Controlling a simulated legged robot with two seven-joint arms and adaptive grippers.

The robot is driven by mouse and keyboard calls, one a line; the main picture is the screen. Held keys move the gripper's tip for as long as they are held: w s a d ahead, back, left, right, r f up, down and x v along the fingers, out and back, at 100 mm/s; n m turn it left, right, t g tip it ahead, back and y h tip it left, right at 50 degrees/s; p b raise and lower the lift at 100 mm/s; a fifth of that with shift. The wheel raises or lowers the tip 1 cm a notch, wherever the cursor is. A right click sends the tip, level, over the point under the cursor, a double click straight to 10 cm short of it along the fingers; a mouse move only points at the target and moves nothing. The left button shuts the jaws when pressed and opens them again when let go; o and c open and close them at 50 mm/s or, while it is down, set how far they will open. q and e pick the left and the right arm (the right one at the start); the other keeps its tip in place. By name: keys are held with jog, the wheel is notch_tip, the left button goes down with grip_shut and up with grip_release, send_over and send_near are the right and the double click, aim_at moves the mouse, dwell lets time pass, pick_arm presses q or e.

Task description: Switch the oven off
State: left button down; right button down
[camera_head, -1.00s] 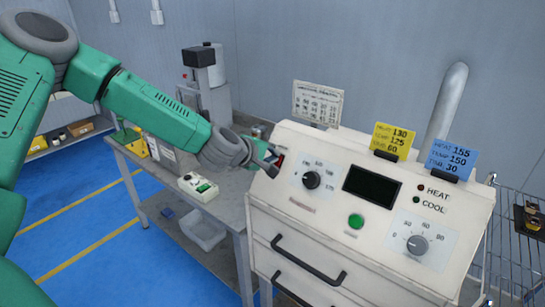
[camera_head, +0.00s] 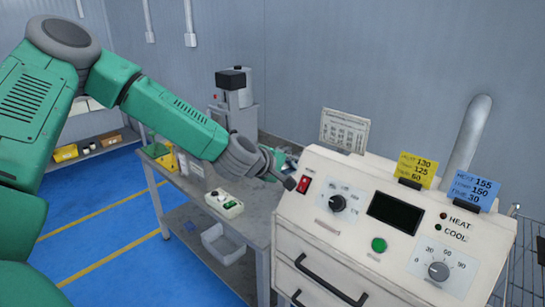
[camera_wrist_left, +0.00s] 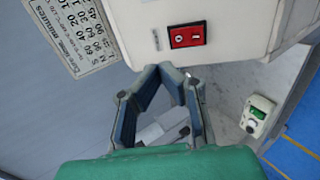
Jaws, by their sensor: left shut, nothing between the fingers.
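The oven (camera_head: 330,235) is a cream cabinet with a sloped control panel. Its red rocker switch (camera_head: 303,185) sits at the panel's left end; it also shows in the left wrist view (camera_wrist_left: 187,36). The display (camera_head: 395,212) is dark. A black knob (camera_head: 338,203), a green button (camera_head: 379,245) and a grey timer knob (camera_head: 438,271) are on the panel. My left gripper (camera_head: 289,183) is shut and empty, just left of the switch; in the wrist view its tips are below the switch and appear apart from it. My right gripper is not in view.
A grey workbench (camera_head: 250,195) stands left of the oven, with a small green-buttoned box (camera_head: 224,204) on it. Yellow (camera_head: 415,170) and blue (camera_head: 471,190) cards and a printed sheet (camera_head: 344,131) stand on the oven's top. A grey pipe (camera_head: 468,135) rises behind.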

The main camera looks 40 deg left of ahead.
pick_arm(q)
jog(key=s+r, duration=0.5)
jog(key=shift+a, duration=0.2)
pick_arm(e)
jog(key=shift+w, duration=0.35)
pick_arm(q)
jog(key=shift+w, duration=0.15)
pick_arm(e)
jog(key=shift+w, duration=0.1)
